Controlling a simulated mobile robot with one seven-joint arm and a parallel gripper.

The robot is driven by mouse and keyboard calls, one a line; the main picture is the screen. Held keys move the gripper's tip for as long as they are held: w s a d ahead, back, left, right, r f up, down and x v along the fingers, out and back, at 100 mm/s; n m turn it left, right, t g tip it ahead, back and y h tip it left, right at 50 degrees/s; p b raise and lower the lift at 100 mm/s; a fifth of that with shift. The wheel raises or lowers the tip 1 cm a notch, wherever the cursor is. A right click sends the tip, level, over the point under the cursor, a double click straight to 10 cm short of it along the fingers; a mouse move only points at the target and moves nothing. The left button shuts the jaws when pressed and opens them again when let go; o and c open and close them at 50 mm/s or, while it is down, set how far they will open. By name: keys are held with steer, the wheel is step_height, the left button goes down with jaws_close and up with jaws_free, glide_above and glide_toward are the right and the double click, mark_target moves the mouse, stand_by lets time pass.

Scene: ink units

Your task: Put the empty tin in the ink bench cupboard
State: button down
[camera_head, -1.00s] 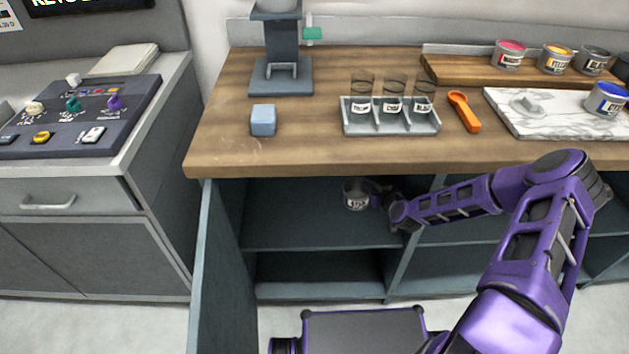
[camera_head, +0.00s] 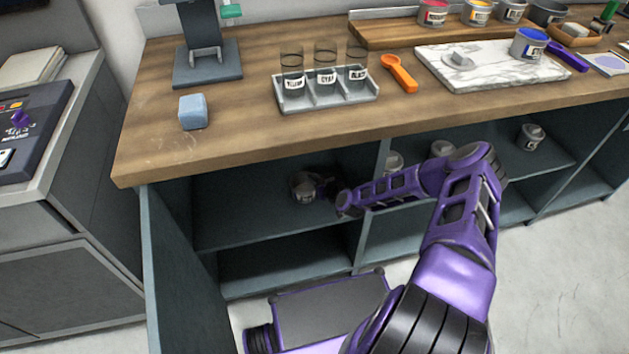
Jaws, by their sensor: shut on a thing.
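The empty tin (camera_head: 303,187) is a small grey metal tin with a pale label. It is inside the left bay of the ink bench cupboard (camera_head: 225,212), at the upper shelf level under the worktop. My gripper (camera_head: 325,187) is shut on the tin's right side, reaching in from the right. I cannot tell whether the tin's base touches the shelf. The cupboard door (camera_head: 172,270) stands open at the left.
The worktop (camera_head: 150,150) lies just above my arm, with a blue block (camera_head: 192,112), a rack of glasses (camera_head: 330,96) and an orange scoop (camera_head: 399,73). An upright divider (camera_head: 369,200) bounds the bay on the right. Another tin (camera_head: 530,137) stands in a bay farther right.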

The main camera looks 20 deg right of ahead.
steer(key=c, duration=0.9)
jaws_free()
steer(key=shift+f, duration=0.25)
steer(key=p+v, duration=0.2)
steer(key=v, duration=1)
steer(key=shift+d, duration=0.1)
